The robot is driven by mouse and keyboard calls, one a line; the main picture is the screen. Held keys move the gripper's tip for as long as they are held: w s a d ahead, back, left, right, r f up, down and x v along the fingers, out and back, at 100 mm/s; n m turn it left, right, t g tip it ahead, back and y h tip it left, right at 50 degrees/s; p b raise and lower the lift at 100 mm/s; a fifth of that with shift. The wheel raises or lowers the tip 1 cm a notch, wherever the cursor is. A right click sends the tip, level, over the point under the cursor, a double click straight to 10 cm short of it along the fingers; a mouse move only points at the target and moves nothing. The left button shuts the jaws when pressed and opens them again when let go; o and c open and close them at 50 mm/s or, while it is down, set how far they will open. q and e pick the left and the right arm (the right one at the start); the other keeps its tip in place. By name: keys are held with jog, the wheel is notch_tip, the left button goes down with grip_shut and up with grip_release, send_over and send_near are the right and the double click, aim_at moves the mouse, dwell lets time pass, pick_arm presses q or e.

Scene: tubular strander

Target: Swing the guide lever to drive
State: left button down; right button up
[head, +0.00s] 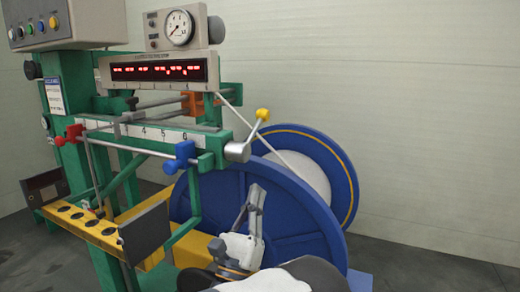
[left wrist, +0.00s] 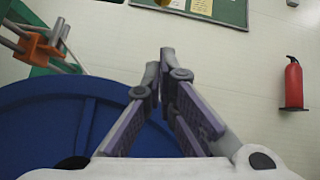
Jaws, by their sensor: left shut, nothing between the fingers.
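The guide lever (head: 251,133) is a grey rod with a yellow ball knob, rising up and to the right from a silver hub at the right end of the green rail. My left gripper (head: 257,190) is below the lever, in front of the big blue wheel, pointing upward and clear of the lever. It is shut and empty. In the left wrist view its fingers (left wrist: 167,58) meet at the tips, and I cannot make out the lever there. My right gripper does not show.
The blue wheel (head: 212,195) stands close behind my left gripper. A red fire extinguisher (left wrist: 293,82) is on the far wall.

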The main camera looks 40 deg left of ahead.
aim_at(251, 133)
pick_arm(q)
jog(key=w+a+r+p, duration=0.2)
jog(key=w+r, duration=0.3)
jog(key=r, duration=0.5)
jog(key=shift+a, duration=0.25)
